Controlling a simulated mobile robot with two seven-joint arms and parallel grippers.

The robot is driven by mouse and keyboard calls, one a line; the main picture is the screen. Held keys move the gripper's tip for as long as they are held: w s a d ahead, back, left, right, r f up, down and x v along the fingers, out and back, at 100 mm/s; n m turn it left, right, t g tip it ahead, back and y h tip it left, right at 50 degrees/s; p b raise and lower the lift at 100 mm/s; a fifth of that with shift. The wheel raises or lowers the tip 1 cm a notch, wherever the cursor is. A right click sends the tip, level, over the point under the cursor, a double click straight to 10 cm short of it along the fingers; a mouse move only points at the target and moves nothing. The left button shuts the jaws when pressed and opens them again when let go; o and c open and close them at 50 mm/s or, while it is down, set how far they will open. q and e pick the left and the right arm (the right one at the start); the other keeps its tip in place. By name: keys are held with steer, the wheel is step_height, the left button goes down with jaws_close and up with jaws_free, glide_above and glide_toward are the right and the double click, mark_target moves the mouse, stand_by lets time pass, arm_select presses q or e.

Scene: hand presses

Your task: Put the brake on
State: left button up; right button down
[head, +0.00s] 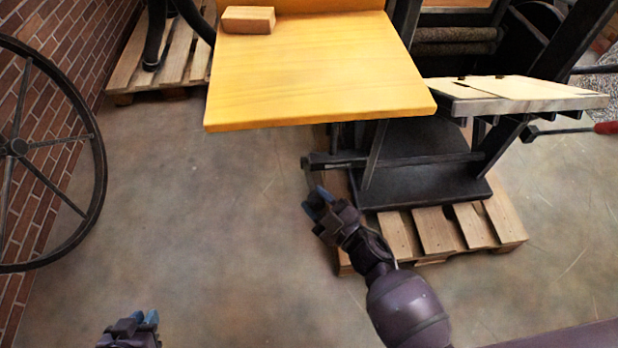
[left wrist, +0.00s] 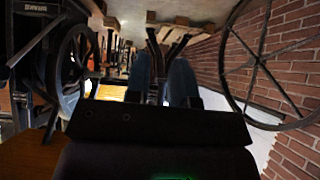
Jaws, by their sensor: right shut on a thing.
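A black press stands on a wooden pallet at the right of the head view. A dark metal lever bar (head: 340,161) runs low on its left side, under the yellow table, with its end bent down toward my right gripper. My right gripper (head: 319,196) has blue fingertips at this low end and is shut on it; the fingers partly hide the contact. My left gripper (head: 144,317) is at the bottom left of the head view, over the floor, away from the press. It also shows in the left wrist view (left wrist: 161,80), with its two blue fingers apart and empty.
The yellow table (head: 320,75) overhangs the lever and carries a wooden block (head: 248,19). The pallet (head: 437,229) lies under the press. A large spoked wheel (head: 95,150) stands by the brick wall at left. The floor between is clear. A red-handled bar (head: 606,128) is at far right.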

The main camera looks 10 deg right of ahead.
arm_select(q)
steer(key=w+d+f+m+h, duration=0.1)
steer(key=w+d, duration=0.1)
steer(key=w, duration=0.1)
steer(key=w+d+f+g+h, duration=0.1)
steer(key=w+d, duration=0.2)
steer(key=w+d+f+m+g, duration=0.1)
steer(key=w+d, duration=0.2)
steer(key=w, duration=0.1)
steer(key=shift+w+f+m+h, duration=0.1)
steer(key=shift+f+m+h, duration=0.2)
steer(key=shift+f+h, duration=0.1)
jaws_close()
steer(key=w+d+r+m+g+h, duration=0.25)
steer(key=w+d+m, duration=0.25)
steer(key=w+d, duration=0.35)
steer(key=w+d+r+m+g+h, duration=0.1)
steer(key=w+d+r+m+g, duration=0.3)
steer(key=w+d, duration=0.5)
steer(key=w+d+r+m+g+y, duration=0.25)
steer(key=d+r+m, duration=0.35)
steer(key=r, duration=0.4)
steer(key=s+d+f+g, duration=0.1)
steer(key=d+f, duration=0.4)
steer(key=f, duration=0.4)
steer(key=shift+s+n+h, duration=0.15)
steer(key=shift+n+h, duration=0.25)
